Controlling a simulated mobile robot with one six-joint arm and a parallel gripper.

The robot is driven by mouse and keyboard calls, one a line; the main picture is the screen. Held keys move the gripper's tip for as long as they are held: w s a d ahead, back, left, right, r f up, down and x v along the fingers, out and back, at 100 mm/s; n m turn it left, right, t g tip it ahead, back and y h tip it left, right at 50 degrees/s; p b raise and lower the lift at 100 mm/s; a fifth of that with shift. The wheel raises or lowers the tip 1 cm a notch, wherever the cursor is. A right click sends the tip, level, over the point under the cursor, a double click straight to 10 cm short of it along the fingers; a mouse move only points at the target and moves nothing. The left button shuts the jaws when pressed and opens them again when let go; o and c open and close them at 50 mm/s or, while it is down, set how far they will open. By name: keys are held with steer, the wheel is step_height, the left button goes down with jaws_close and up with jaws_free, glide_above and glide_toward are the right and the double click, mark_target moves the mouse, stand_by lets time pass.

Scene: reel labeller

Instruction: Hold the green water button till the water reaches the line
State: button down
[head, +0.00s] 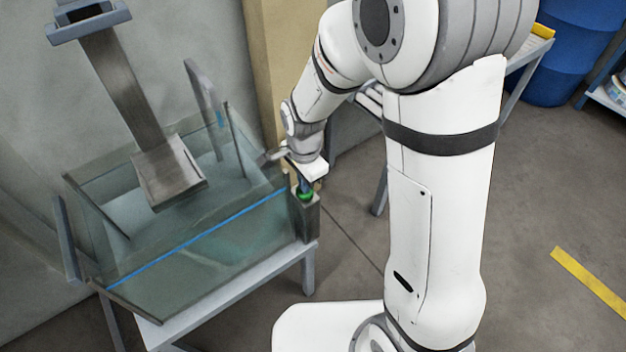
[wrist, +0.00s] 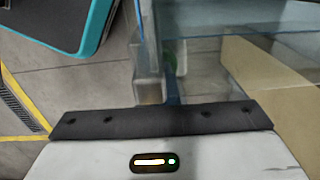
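The green button (head: 305,194) sits on top of a grey box (head: 307,222) at the tank's right front corner. My gripper (head: 304,183) points down right over the button, its tip at or very near it. I cannot tell whether it presses. The fingers are too small and partly hidden to show whether they are open or shut. The glass tank (head: 128,312) holds clear greenish water (head: 235,238). A blue line (head: 190,239) runs along its front wall. The water's surface is hard to place against the line.
A metal chute (head: 122,88) comes down into the tank from the upper left. The tank stands on a light metal stand (head: 205,318). A tan post (head: 270,60) rises behind. Blue barrels (head: 575,45) stand at the upper right.

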steer(key=shift+s+d+f, duration=0.15)
steer(key=shift+s+f, duration=0.2)
steer(key=shift+f, duration=0.15)
step_height(320, 180, up, 15)
steer(key=p, duration=0.5)
steer(key=shift+w, duration=0.3)
